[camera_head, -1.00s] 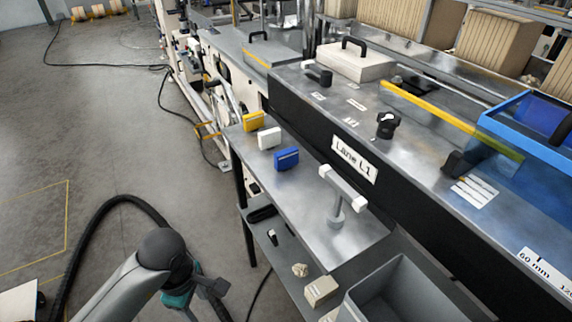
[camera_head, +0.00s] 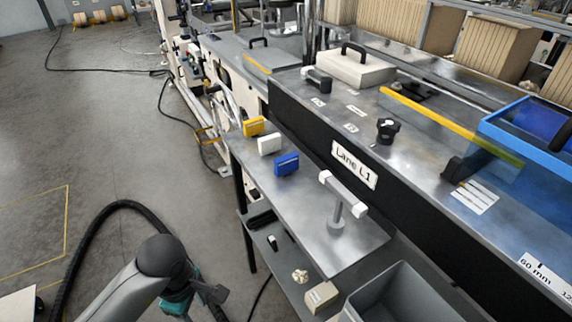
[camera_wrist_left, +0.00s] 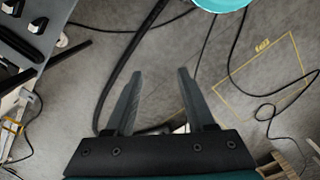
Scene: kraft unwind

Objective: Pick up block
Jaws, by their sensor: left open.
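Three small blocks stand in a row on the metal side shelf (camera_head: 300,212): a yellow block (camera_head: 253,126), a white block (camera_head: 269,144) and a blue block (camera_head: 286,164). The task does not say which block is meant. My left gripper (camera_head: 214,294) is low at the bottom left in the head view, over the floor and apart from the shelf. In the wrist view my left gripper (camera_wrist_left: 160,73) is open, with only floor and cables showing between its fingers. No block is recognisable in that view. My right gripper is not in view.
A white-ended T-shaped handle (camera_head: 342,194) rises from the shelf near the blue block. A grey bin (camera_head: 375,280) and a beige box (camera_head: 321,296) sit below. A long bench marked Lane L1 (camera_head: 354,165) borders the shelf. Open floor lies left; cables cross it.

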